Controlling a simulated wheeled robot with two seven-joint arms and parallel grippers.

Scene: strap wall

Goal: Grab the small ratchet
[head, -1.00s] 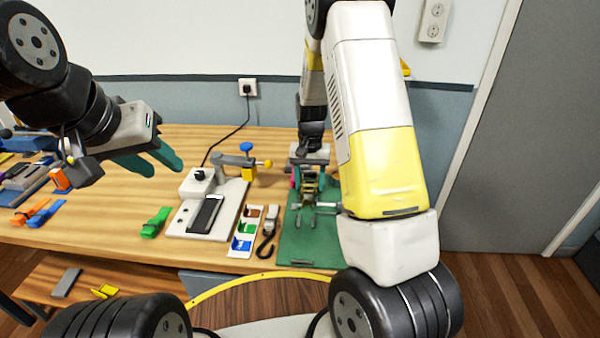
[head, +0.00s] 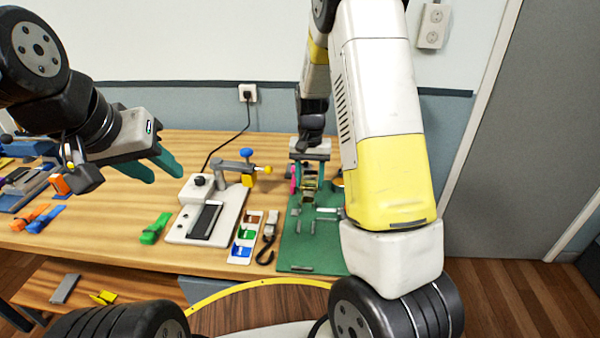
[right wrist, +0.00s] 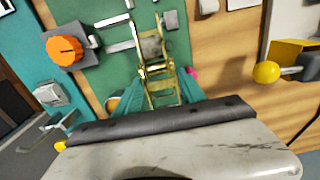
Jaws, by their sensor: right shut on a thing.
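The small ratchet is a brass-coloured frame with a ladder-like body. In the right wrist view the ratchet (right wrist: 158,75) lies between the teal fingers of my right gripper (right wrist: 155,98), over the green board (right wrist: 195,50). My right gripper is shut on it. In the head view the ratchet (head: 310,187) shows below the right gripper (head: 310,168), partly hidden by it; I cannot tell whether it touches the board. My left gripper (head: 155,167) is open and empty above the left part of the table, its teal fingers apart.
A grey-white fixture (head: 184,227) with a blue-knobbed clamp (head: 246,153) stands left of the board. An orange knob (right wrist: 64,50) is beside the ratchet.

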